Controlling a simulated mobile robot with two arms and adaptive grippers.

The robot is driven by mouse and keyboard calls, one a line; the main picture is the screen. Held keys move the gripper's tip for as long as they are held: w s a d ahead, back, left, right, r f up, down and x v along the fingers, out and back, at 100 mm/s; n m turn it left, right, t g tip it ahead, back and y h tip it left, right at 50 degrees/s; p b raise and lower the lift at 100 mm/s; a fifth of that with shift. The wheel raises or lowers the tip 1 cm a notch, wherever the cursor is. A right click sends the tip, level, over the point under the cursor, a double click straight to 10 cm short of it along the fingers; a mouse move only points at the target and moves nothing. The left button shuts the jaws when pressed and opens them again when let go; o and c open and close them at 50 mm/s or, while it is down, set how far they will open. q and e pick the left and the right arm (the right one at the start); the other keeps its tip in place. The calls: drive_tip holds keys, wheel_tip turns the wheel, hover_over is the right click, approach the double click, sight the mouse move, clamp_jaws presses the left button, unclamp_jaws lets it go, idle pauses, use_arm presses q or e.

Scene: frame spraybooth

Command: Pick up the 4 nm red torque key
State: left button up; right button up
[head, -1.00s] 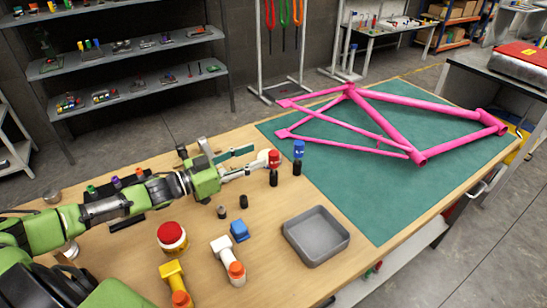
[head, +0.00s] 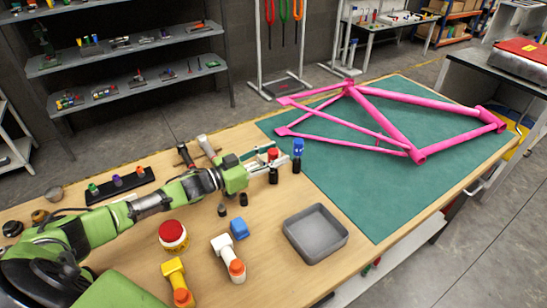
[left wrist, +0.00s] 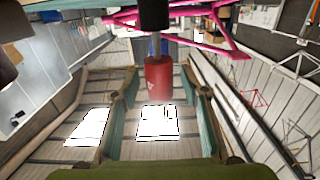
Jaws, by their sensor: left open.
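The red torque key (head: 273,153) stands upright near the table's back edge, with a red head above a black lower part. It also shows in the left wrist view (left wrist: 158,80), centred between my fingers, with a grey shaft and black end. Any number on it is too small to read. My left gripper (head: 264,157) is open and level with the key's head, its fingers on either side. I cannot tell whether either finger touches it. A blue torque key (head: 298,150) stands just right of the red one. My right gripper is not in view.
A pink bicycle frame (head: 385,120) lies on the green mat (head: 375,205). Small black pieces (head: 222,210) sit below the gripper.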

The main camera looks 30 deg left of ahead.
use_arm(q)
clamp_jaws()
idle(0.7)
